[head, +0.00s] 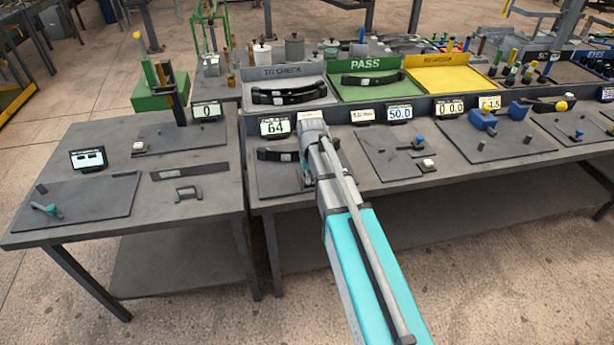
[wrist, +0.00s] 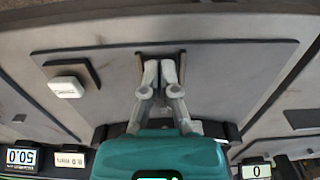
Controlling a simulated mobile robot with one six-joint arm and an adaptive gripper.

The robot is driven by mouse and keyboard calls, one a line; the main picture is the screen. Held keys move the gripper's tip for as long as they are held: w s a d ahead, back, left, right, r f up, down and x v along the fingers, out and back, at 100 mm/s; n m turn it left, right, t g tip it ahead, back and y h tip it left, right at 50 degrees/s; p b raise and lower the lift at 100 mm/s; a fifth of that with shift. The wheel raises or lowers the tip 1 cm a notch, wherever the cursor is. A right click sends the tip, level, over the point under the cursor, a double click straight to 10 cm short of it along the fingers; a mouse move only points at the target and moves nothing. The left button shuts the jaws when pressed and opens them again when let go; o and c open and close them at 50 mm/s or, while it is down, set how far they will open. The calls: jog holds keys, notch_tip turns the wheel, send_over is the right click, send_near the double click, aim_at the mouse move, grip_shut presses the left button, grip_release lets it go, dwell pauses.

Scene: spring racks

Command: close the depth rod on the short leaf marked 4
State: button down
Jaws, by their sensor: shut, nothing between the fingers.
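A dark curved leaf with a pale label (head: 283,155) lies at the station with the "64" display (head: 275,127); its mark is too small to read. In the wrist view a dark bar (wrist: 232,131), likely this leaf, shows on both sides of my gripper's body. My gripper (wrist: 168,68) is shut and empty, its fingertips over a small dark bracket (wrist: 146,54) on the grey plate (wrist: 225,80). I cannot tell whether they touch it. The arm hides much of this station in the head view. I cannot make out the depth rod for certain.
A white block (wrist: 66,87) sits by a dark angled stop on the plate. Trays stand behind: "TO CHECK" (head: 275,73) with dark leaves, green "PASS" (head: 364,64) and a yellow one (head: 447,59). The "50.0" station (head: 399,113) is to the right, another table (head: 215,215) to the left.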

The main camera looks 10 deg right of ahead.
jog(key=shift+w, duration=2.3)
dwell(0.5)
jog(key=shift+s, duration=0.2)
dwell(0.8)
jog(key=shift+r, duration=0.15)
jog(key=shift+s+r+p, duration=0.1)
jog(key=shift+r+p, duration=3.25)
jog(key=shift+p, duration=0.15)
jog(key=s, duration=2.1)
jog(key=shift+s, duration=0.15)
